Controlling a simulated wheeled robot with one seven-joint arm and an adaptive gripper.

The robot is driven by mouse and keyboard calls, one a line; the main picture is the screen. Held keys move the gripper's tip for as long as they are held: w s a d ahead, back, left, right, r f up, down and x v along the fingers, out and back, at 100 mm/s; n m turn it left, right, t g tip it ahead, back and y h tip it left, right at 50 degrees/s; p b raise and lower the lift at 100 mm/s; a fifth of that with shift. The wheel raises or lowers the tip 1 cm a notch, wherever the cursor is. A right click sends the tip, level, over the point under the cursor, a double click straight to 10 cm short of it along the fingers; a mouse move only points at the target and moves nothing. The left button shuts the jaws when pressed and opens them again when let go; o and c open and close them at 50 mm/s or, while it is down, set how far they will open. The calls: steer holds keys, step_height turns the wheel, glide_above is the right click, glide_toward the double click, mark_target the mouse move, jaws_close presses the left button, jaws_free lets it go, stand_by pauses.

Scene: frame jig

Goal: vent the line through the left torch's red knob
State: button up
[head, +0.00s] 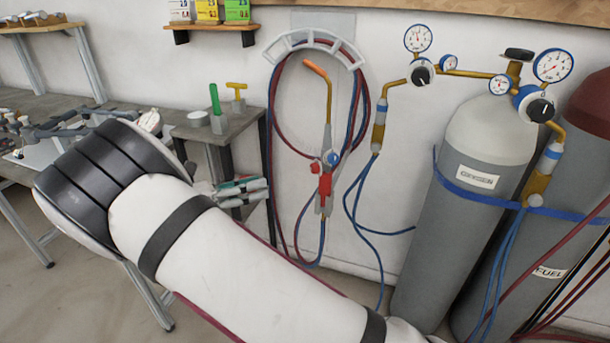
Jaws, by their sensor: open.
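One torch hangs upright on the wall, with an orange-tipped brass neck (329,100) and a red lever or grip (325,186) lower down. Its red knob (315,167) is on the left side of the body, and a blue knob (333,158) is on the right. No second torch shows, so I cannot tell from this view whether this is the left one. Red and blue hoses (274,150) loop around it from a pale curved hanger (315,42). My gripper is not in view; my white arm crosses the lower left, clear of the torch in the picture.
Two gas cylinders (470,210) stand at the right with regulators and gauges (417,38). A small stand (240,124) holding a green-handled tool and a yellow T-handle is left of the torch. A cluttered bench (50,108) is far left. Hoses hang below the torch.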

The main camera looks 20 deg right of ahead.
mark_target(312, 170)
steer(key=d, duration=0.4)
steer(key=w+d, duration=0.1)
steer(key=d, duration=0.4)
steer(key=w+d, duration=0.1)
steer(key=d, duration=0.3)
steer(key=shift+w+d+f+b, duration=0.1)
steer(key=shift+w+d+b, duration=0.1)
steer(key=shift+b, duration=0.1)
jaws_close()
